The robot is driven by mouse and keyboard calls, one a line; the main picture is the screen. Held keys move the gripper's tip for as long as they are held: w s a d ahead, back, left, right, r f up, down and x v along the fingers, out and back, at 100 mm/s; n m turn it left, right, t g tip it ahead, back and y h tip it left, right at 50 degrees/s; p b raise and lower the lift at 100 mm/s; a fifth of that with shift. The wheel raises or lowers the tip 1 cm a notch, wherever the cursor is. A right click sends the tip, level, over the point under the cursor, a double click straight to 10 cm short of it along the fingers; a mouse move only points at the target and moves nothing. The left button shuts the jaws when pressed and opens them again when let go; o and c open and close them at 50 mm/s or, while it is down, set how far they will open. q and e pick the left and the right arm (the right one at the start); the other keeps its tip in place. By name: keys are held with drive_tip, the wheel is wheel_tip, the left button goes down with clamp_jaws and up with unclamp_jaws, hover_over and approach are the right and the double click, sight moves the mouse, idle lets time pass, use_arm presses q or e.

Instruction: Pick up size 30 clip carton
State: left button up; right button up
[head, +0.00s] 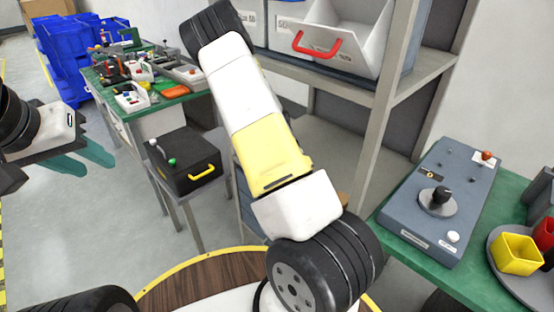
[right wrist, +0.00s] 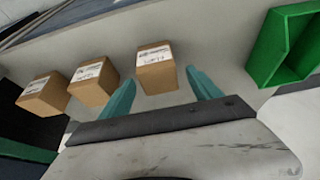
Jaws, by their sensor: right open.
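Three brown cardboard cartons with white labels stand in a row in the right wrist view: a left carton (right wrist: 45,95), a middle carton (right wrist: 93,82) and a right carton (right wrist: 155,70). The label print is too small to read, so I cannot tell which is size 30. My right gripper (right wrist: 160,77) is open, with its teal fingers to either side of the right carton. I cannot tell whether they touch it. The right gripper is hidden in the head view. My left gripper (head: 98,168) is open and empty over the floor at the left.
A green open bin (right wrist: 283,45) stands right of the cartons. In the head view are a grey shelf rack (head: 385,95) with a red-handled bin (head: 345,38), a black box (head: 187,165) on a stand, a control panel (head: 450,195), and a cluttered green workbench (head: 150,112).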

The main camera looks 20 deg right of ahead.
drive_tip(key=x, duration=0.4)
drive_tip(key=c, duration=1.5)
drive_tip(key=shift+r, duration=0.1)
drive_tip(key=shift+c, duration=0.2)
